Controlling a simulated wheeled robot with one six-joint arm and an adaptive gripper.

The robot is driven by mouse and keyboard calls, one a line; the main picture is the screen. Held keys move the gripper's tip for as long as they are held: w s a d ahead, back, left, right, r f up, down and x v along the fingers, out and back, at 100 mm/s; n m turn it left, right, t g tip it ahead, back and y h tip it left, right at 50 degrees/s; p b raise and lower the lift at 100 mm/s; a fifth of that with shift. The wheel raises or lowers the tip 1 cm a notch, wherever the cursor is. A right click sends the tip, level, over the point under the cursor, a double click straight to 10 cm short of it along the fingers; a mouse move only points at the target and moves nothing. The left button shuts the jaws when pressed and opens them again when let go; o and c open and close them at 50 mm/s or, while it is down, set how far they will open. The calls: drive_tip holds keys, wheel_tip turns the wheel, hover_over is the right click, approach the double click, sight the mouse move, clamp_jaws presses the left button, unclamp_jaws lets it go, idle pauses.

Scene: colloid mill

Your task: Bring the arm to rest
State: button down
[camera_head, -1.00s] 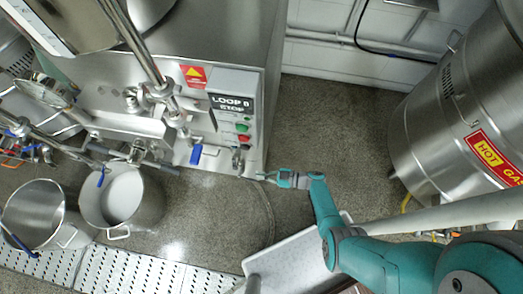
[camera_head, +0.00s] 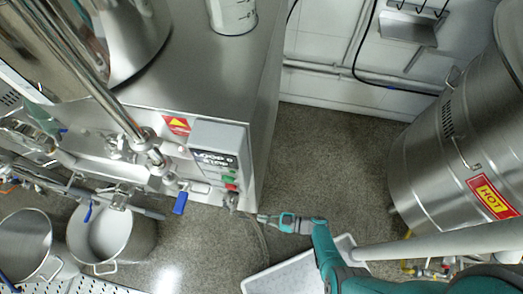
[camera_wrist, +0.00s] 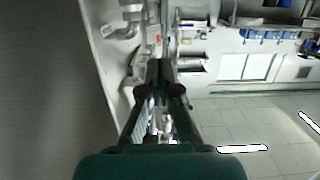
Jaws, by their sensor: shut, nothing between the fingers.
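My arm reaches up and left from the bottom right of the head view. My gripper (camera_head: 262,217) is shut and empty, above the floor just right of the control box's lower corner. A small gap seems to lie between its tips and the metal knob (camera_head: 230,200), though depth is hard to judge. In the wrist view the gripper (camera_wrist: 160,68) points away from the camera, its fingers together.
The steel machine with its control box (camera_head: 218,150) and blue-handled valve (camera_head: 180,203) stands left. Two steel pots (camera_head: 110,235) are at lower left. A steel drum marked HOT (camera_head: 435,150) stands right. A white pipe (camera_head: 440,243) crosses near my arm. Open floor (camera_head: 325,165) lies between.

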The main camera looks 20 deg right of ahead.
drive_tip(key=s+a+f+m+g+h, duration=0.1)
drive_tip(key=s+a+f+g+h, duration=0.2)
drive_tip(key=s, duration=0.4)
drive_tip(key=s+d+r+m+h, duration=0.1)
drive_tip(key=s+d+m+h, duration=0.15)
drive_tip(key=s, duration=0.35)
drive_tip(key=s+d+r+m+h, duration=0.1)
drive_tip(key=s+d+m+h, duration=0.1)
drive_tip(key=s+h, duration=0.3)
drive_tip(key=d+r+m+t+h, duration=0.1)
drive_tip(key=d+r+m+t, duration=0.1)
drive_tip(key=r, duration=1.3)
drive_tip(key=d+r+m+t+h, duration=0.1)
drive_tip(key=d+r+t, duration=0.2)
drive_tip(key=r, duration=1.3)
drive_tip(key=d+r+m+t+h, duration=0.1)
drive_tip(key=r+t, duration=0.3)
drive_tip(key=r, duration=1.1)
drive_tip(key=shift+w+d+r+m, duration=0.2)
drive_tip(key=shift+w+d+m, duration=0.1)
drive_tip(key=shift+d+m, duration=0.5)
drive_tip(key=shift+a, duration=0.1)
